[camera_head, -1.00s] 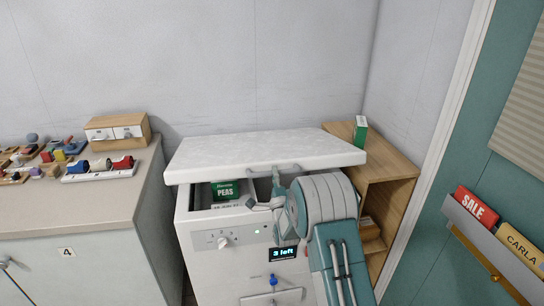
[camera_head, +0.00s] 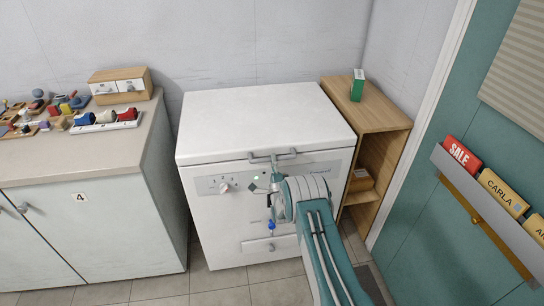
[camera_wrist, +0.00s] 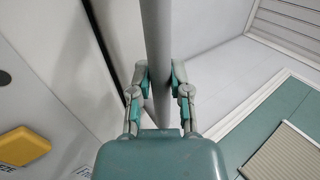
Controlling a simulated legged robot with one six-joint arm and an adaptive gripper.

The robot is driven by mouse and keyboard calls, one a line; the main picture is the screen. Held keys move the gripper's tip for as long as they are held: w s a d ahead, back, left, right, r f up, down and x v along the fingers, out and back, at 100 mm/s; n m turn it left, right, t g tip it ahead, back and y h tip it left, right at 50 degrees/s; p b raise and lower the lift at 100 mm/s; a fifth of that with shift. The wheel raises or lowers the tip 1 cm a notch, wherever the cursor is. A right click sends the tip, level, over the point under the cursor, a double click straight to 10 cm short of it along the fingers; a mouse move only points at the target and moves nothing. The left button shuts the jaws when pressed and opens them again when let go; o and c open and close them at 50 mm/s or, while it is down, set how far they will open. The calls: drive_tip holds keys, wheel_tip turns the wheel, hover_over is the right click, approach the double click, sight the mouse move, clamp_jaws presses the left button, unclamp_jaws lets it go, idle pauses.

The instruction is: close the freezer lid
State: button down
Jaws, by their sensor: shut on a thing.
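The white freezer (camera_head: 210,215) stands against the wall in the head view. Its lid (camera_head: 260,115) lies flat over the top, and no opening into the inside shows. A grey bar handle (camera_head: 262,156) sits at the lid's front edge. My gripper (camera_wrist: 160,78) is shut on the handle, with a finger on each side of the bar (camera_wrist: 156,30) in the wrist view. In the head view my arm hides part of the freezer's front panel, including most of the display.
A counter (camera_head: 60,152) with small toys and a small drawer box (camera_head: 118,84) stands at the left. A wooden shelf (camera_head: 385,115) holding a green box (camera_head: 357,85) is close on the right. A teal door (camera_head: 440,215) with a card rack is further right.

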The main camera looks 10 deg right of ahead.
drive_tip(key=shift+f, duration=0.35)
drive_tip(key=c, duration=0.6)
unclamp_jaws()
drive_tip(key=shift+w+f, duration=0.1)
drive_tip(key=shift+w, duration=0.05)
drive_tip(key=shift+s+f, duration=0.1)
drive_tip(key=shift+s, duration=0.2)
drive_tip(key=v, duration=1.1)
drive_tip(key=shift+s, duration=0.2)
